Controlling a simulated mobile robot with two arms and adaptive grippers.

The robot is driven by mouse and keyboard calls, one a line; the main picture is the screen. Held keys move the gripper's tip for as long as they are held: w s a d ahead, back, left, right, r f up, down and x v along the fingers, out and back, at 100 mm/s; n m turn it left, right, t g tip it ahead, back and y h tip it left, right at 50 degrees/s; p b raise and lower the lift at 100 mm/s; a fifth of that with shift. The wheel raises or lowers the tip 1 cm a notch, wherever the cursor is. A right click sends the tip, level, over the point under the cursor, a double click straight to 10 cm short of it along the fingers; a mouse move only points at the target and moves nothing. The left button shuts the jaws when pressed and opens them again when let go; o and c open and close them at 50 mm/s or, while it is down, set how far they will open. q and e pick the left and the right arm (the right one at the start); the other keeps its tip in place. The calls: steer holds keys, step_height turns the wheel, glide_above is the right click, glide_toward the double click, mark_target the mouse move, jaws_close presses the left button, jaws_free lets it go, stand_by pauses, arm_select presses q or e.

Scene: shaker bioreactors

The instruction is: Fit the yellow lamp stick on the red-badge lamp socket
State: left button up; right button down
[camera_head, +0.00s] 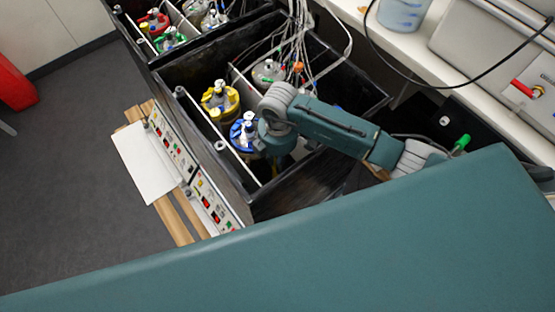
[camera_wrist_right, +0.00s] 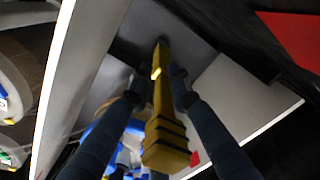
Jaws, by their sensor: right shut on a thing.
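The yellow lamp stick (camera_wrist_right: 165,118) is between the fingers of my right gripper (camera_wrist_right: 158,84), which is shut on it. The stick has dark bands near its thick end, close to the camera, and its thin end points away toward a dark grey surface. In the head view my right gripper (camera_head: 277,148) reaches down into the black shaker box, with its fingertips and the stick not clearly visible. I cannot make out the red-badge lamp socket for certain. A small red patch (camera_wrist_right: 195,158) shows beside the stick's thick end in the right wrist view. My left gripper is not in view.
The black box (camera_head: 300,190) holds a yellow-capped bottle (camera_head: 220,101), a blue-capped bottle (camera_head: 243,133) and a grey-capped one (camera_head: 268,72). Cables hang over its back. Control panels (camera_head: 212,200) line its front. A thin pale wall edge (camera_wrist_right: 60,85) runs close to the fingers.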

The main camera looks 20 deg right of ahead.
steer(key=shift+s+f, duration=0.1)
steer(key=c, duration=1.5)
jaws_free()
step_height(320, 180, up, 12)
steer(key=shift+r, duration=0.1)
